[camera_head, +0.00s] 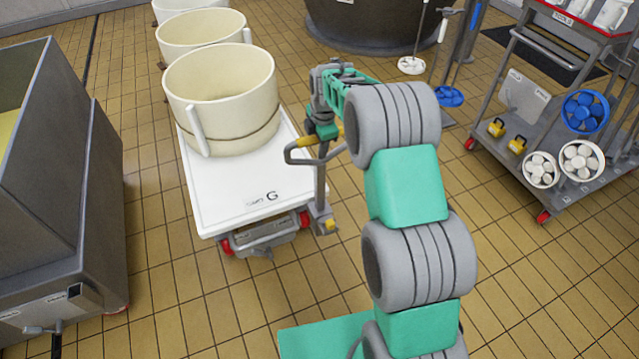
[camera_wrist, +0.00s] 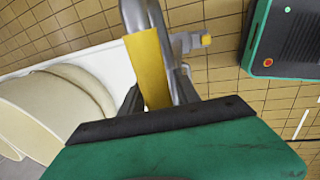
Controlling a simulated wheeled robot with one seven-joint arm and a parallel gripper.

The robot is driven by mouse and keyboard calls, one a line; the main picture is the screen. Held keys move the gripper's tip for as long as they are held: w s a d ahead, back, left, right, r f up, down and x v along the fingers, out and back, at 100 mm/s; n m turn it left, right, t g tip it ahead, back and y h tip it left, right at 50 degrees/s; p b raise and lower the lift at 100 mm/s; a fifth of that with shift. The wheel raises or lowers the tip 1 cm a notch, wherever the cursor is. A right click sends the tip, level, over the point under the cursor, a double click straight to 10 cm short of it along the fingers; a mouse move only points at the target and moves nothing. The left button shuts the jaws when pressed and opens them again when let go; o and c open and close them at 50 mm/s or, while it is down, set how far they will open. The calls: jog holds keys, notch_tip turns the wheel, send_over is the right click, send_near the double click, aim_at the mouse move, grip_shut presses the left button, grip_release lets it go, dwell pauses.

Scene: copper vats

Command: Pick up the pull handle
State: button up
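The pull handle (camera_head: 297,152) is a grey bent tube loop with a yellow sleeve, on a post at the near right corner of the white cart. In the wrist view its yellow sleeve (camera_wrist: 148,68) runs down to the dark edge of my gripper, which hides its lower end. My gripper (camera_head: 322,128) is at the handle in the head view. In the wrist view its two dark fingers (camera_wrist: 160,92) stand apart, one on each side of the sleeve, and look open. Whether either finger touches the sleeve is hard to tell.
The white cart (camera_head: 240,205), marked G, bears a cream tub (camera_head: 222,100), with more tubs behind. A grey metal vat (camera_head: 60,190) stands at left. A tool trolley (camera_head: 560,195) is at right, a dark copper vat (camera_head: 365,25) at the back.

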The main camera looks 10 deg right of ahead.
grip_shut()
dwell(1.0)
jog(key=shift+w+r, duration=0.1)
jog(key=shift+r, duration=0.1)
